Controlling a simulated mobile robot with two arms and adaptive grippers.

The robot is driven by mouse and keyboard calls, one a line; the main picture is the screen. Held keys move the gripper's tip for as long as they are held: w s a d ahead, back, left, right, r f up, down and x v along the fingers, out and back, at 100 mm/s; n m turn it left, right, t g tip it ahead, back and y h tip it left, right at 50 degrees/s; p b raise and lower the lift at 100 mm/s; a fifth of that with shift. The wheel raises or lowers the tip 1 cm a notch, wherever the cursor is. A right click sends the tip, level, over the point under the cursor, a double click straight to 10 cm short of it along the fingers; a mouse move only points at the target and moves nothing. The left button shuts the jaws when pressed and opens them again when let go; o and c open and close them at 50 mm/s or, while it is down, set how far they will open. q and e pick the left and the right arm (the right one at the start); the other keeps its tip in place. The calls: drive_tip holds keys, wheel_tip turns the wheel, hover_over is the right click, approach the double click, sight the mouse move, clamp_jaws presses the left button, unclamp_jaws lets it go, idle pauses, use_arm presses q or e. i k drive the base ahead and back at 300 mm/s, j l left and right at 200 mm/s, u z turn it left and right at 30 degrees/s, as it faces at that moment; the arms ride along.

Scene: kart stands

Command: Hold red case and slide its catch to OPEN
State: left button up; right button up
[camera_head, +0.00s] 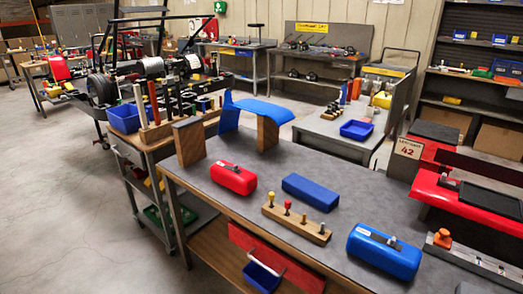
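The red case (227,183) is a rounded box lying on the grey workbench top (270,168), left of the middle. A small dark catch (236,168) sits on its upper face. Small pale markings show near the catch, but they are too small to read, so I cannot tell which position the catch is in. Nothing touches the case. Neither of my grippers shows in the head view.
A blue case (375,253) with its own catch lies at the bench's front right. A flat blue box (310,190) and a wooden strip with colored knobs (305,232) lie between the cases. A curved blue panel (250,107) on wooden supports stands behind.

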sight(244, 182)
drive_tip(key=i+j+z, duration=0.1)
drive_tip(key=z, duration=0.3)
drive_tip(key=j+z, duration=0.15)
drive_tip(key=z, duration=0.2)
drive_tip(key=i+j+z, duration=0.1)
drive_tip(key=z, duration=0.3)
drive_tip(key=j+z, duration=0.35)
drive_tip(key=i+l, duration=0.05)
drive_tip(key=l, duration=0.05)
